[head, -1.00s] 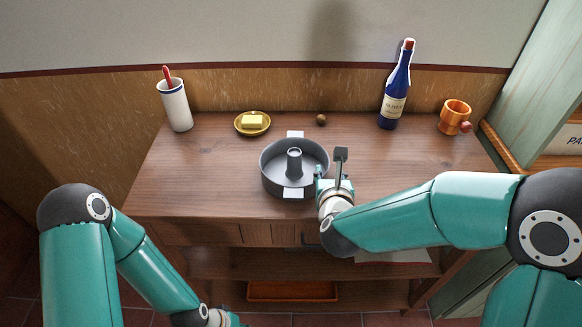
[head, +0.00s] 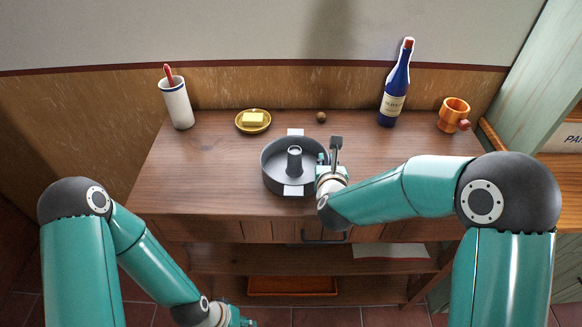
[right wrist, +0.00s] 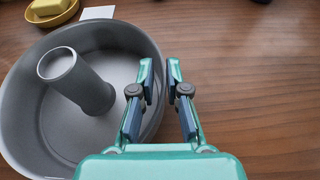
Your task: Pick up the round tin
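The round tin (head: 271,181) is a grey ring-shaped pan with a hollow centre tube and pale tabs at front and back. It stands upright on the wooden table. My right gripper (head: 329,158) is at the tin's right side. In the right wrist view, the gripper (right wrist: 160,80) has one finger inside the tin (right wrist: 35,110) and one outside. A gap shows between the fingers, with the rim in it, so it looks open around the wall. My left gripper (head: 238,318) is low at the bottom edge, partly cut off, away from the table; its fingers are unclear.
On the table (head: 210,180), a white cup with a red stick (head: 176,105), a yellow dish (head: 253,121), a small brown ball (head: 321,117), a blue bottle (head: 394,95) and an orange mug (head: 453,115) stand along the back. The front left is free.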

